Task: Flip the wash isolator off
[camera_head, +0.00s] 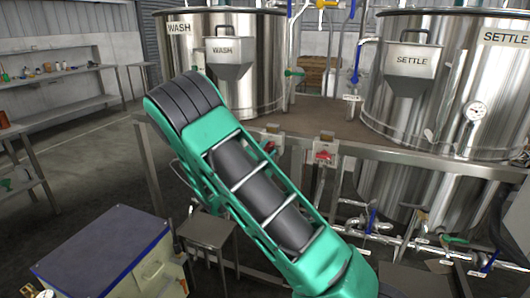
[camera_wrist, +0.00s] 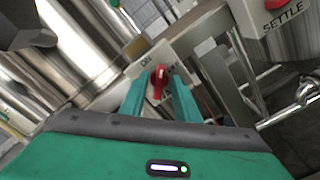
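The wash isolator is a pale plate (camera_wrist: 182,66) with a red handle (camera_wrist: 158,84), seen near the middle of the wrist view. An ON mark is readable at the plate's upper left; other lettering is partly covered by my fingers. My gripper (camera_wrist: 161,76) is open, with one teal finger on each side of the red handle. Gaps seem to show beside the handle; contact cannot be told. In the head view a pale box (camera_head: 271,137) beside my arm may be this isolator, mostly hidden. My fingers are hidden there.
The settle isolator (camera_head: 325,152) sits to the right on the same rail; its plate (camera_wrist: 282,26) is close by in the wrist view. The WASH tank (camera_head: 262,60) and SETTLE tank (camera_head: 450,85) stand behind. Pipes and valves (camera_head: 372,222) run below right.

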